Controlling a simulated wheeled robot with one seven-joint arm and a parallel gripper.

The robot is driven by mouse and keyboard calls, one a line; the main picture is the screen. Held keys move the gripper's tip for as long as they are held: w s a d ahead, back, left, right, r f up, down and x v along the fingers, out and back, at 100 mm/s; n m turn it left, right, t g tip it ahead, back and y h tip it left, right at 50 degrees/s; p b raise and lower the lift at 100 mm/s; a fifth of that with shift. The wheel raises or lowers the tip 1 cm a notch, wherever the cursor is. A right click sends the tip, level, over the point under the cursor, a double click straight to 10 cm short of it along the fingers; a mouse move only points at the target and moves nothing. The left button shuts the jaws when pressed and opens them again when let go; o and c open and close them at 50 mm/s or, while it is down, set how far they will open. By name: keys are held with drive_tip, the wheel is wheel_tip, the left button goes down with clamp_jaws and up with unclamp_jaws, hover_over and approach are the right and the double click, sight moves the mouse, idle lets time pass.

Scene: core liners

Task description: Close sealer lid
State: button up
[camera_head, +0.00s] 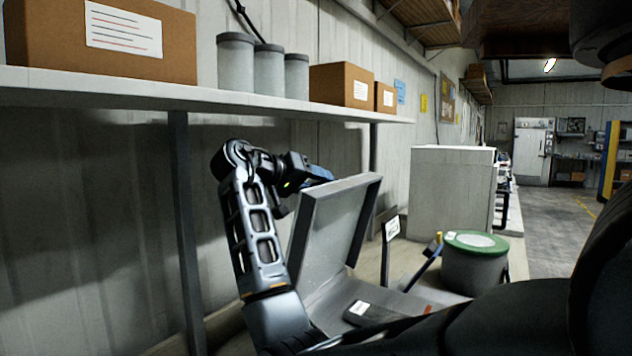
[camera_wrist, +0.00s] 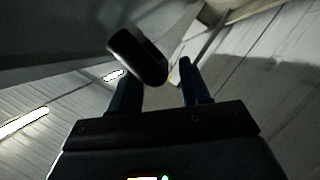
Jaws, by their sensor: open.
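The sealer lid (camera_head: 331,226) is a grey shallow panel with a raised rim. It stands raised and tilted above the sealer base (camera_head: 318,300) in the head view. A dark block with a white label (camera_head: 370,313) lies at the base. My gripper (camera_head: 322,175) is at the lid's upper left edge, behind or beside it; contact cannot be told. In the wrist view my gripper (camera_wrist: 162,85) shows two blue fingers apart, with a dark rounded piece (camera_wrist: 138,56) in front of the left one. I cannot tell what that piece is.
A shelf (camera_head: 200,93) with boxes and grey canisters (camera_head: 268,70) runs above my arm, on a dark post (camera_head: 187,230). Right of the lid stand a small sign (camera_head: 391,228), a green-rimmed drum (camera_head: 474,262) and a pale cabinet (camera_head: 452,190). Open floor lies far right.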

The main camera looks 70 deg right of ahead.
drive_tip(key=shift+d, duration=0.1)
drive_tip(key=shift+c, duration=0.4)
clamp_jaws()
